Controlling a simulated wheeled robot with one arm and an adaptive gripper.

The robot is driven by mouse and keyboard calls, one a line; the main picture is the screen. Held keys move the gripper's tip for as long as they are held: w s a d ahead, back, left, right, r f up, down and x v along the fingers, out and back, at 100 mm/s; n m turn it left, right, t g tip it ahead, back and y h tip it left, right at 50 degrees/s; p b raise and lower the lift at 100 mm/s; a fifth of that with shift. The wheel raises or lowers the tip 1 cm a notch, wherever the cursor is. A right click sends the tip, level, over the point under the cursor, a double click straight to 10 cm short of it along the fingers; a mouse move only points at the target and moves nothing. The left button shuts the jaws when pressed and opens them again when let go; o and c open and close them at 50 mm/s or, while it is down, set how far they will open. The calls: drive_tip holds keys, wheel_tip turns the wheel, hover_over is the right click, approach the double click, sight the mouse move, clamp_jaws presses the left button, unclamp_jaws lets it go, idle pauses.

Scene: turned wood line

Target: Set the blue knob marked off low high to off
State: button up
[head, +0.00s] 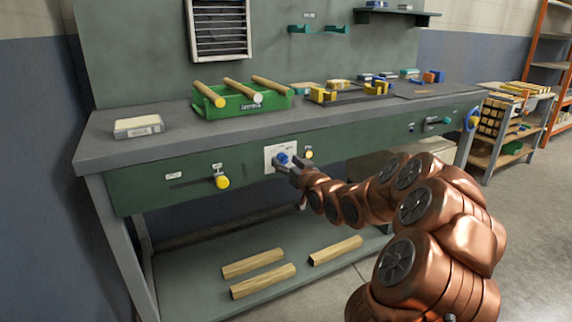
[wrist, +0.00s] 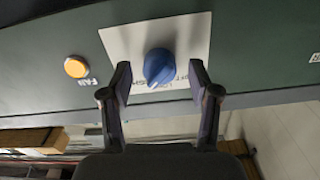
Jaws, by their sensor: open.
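The blue knob (head: 282,158) sits on a white plate (head: 269,163) on the green front panel of the workbench. In the wrist view the knob (wrist: 159,67) shows near the top middle, on its white plate (wrist: 122,40). Lettering on the plate is partly hidden by the knob and fingers, so I cannot tell its setting. My gripper (wrist: 160,80) is open, with one finger on each side of the knob. Small gaps show between the fingers and the knob. In the head view my gripper (head: 288,165) is at the plate.
A yellow-orange button (wrist: 76,67) labelled FAN is close beside the plate; it also shows in the head view (head: 309,154). A yellow knob (head: 221,181) is further left on the panel. A green crate (head: 240,106) with dowels stands on the bench top. Wood blocks (head: 262,281) lie on the lower shelf.

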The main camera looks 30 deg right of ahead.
drive_tip(key=c, duration=1.1)
drive_tip(key=shift+a, duration=0.1)
drive_tip(key=shift+c, duration=0.2)
